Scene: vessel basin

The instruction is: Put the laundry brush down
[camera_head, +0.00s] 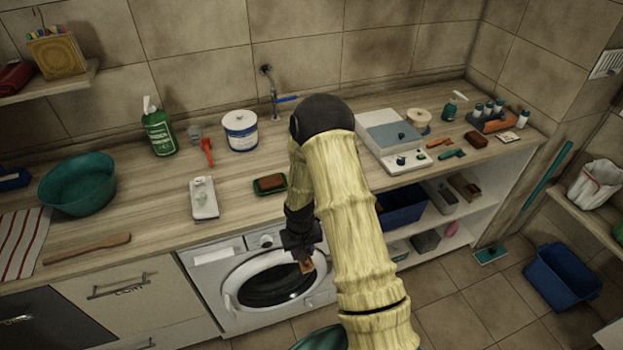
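My gripper (303,250) points down in front of the counter's front edge, before the washing machine door. A small tan-brown piece, which looks like the laundry brush (306,266), shows at its fingertips. The gripper seems shut on it. Most of the brush is hidden by the fingers, so its bristles cannot be seen. The wooden counter (130,220) runs behind and to the left. A green dish (258,190) with a reddish-brown block in it sits near the counter's front edge, left of my arm.
On the counter are a green bowl (80,187), a green bottle (159,130), a white tub (240,131), a white packet (204,198) and a grey-white appliance (393,138). The washing machine (232,278) stands below. Bare counter lies between the bowl and the packet.

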